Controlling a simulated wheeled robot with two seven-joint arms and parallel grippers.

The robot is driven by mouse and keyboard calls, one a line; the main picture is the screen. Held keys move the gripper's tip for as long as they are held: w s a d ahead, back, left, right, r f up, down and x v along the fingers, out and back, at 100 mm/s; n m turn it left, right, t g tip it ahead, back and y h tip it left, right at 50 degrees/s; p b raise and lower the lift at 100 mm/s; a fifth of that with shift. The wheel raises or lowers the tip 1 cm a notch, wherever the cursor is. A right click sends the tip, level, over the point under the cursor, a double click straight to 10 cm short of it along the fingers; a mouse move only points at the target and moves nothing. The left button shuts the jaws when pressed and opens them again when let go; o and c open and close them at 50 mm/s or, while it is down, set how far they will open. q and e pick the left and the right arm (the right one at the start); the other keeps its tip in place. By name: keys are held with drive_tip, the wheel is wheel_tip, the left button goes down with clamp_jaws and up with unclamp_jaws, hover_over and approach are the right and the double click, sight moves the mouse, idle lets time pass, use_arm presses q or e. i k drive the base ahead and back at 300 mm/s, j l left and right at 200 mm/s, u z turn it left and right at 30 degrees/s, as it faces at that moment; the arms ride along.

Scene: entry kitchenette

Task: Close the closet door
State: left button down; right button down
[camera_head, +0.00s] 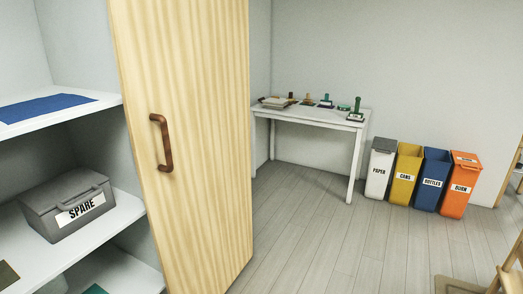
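The closet door (205,110) is a tall light-wood panel with a brown bar handle (161,142) near its left edge. It stands to the right of the closet's white shelves (105,218). The shelves are exposed on the left, so the closet is open. On them are a grey box labelled SPARE (68,204), a blue flat item (45,107) and parts of other items at the bottom left. Neither of my grippers shows in the head view. The door's top and the closet's far left side are out of frame.
A white table (310,117) with several stamp-like items stands against the back wall. Right of it are the bins: grey-white PAPER (379,178), yellow CANS (405,180), blue BOTTLES (431,184) and orange BURN (460,190). Wooden furniture (510,275) is at the right edge. The middle floor (325,235) is clear.

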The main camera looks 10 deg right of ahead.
sight(182, 66)
drive_tip(key=i+l, duration=0.35)
drive_tip(key=i+l+u, duration=0.1)
drive_tip(key=i+l, duration=0.25)
drive_tip(key=l, duration=0.15)
drive_tip(key=i+l, duration=0.35)
drive_tip(key=l, duration=0.15)
drive_tip(key=i+l, duration=0.35)
drive_tip(key=i+l+u, duration=0.1)
drive_tip(key=i+l, duration=0.25)
drive_tip(key=l, duration=0.2)
drive_tip(key=i+l, duration=0.3)
drive_tip(key=l, duration=0.2)
